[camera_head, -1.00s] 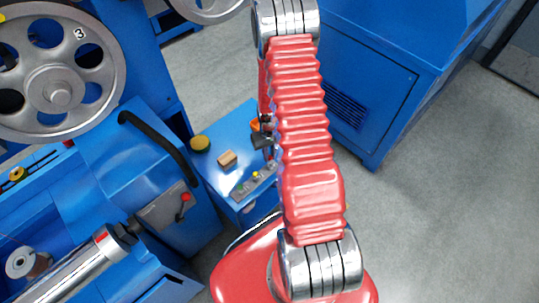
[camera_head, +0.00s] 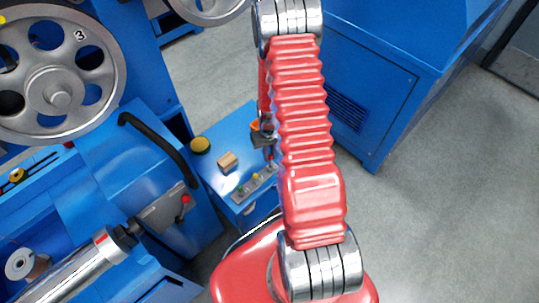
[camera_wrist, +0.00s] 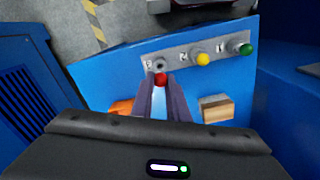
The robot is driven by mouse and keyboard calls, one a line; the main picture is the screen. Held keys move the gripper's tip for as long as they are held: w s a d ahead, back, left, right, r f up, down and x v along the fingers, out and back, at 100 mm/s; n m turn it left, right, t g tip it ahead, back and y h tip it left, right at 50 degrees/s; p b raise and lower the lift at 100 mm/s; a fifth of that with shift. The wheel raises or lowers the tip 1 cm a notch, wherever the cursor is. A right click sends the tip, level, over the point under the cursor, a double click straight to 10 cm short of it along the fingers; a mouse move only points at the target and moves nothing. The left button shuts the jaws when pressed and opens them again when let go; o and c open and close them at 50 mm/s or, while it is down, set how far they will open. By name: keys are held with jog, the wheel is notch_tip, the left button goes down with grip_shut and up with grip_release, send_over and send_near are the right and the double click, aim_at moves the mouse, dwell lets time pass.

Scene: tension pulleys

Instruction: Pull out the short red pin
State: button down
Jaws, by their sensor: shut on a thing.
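The red pin (camera_wrist: 161,79) shows as a round red head between my fingertips in the wrist view. My gripper (camera_wrist: 161,88) is shut on it. A grey round socket (camera_wrist: 158,66) on the panel shows just beyond the red head; I cannot tell whether the pin's lower end is clear of it. In the head view my gripper (camera_head: 267,141) is small and partly hidden behind my red arm, above the right end of the grey panel (camera_head: 258,186). The pin's length is hidden by the view from above.
A yellow pin (camera_wrist: 203,59) and a green pin (camera_wrist: 246,49) stand on the same panel. A wooden block (camera_wrist: 217,108) and an orange thing (camera_wrist: 121,107) are on the blue top. A yellow round thing (camera_head: 200,145) lies there too. A blue cabinet (camera_head: 370,80) stands at right.

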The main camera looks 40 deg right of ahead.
jog(key=shift+r, duration=1.75)
jog(key=w+a+r+n, duration=0.1)
jog(key=w+a+r, duration=0.5)
jog(key=a+r, duration=0.4)
jog(key=w+a+r+n, duration=0.2)
jog(key=w+a+r, duration=0.4)
jog(key=a+r, duration=0.5)
notch_tip(320, 180, up, 4)
jog(key=shift+w+r, duration=0.15)
jog(key=shift+r, duration=0.05)
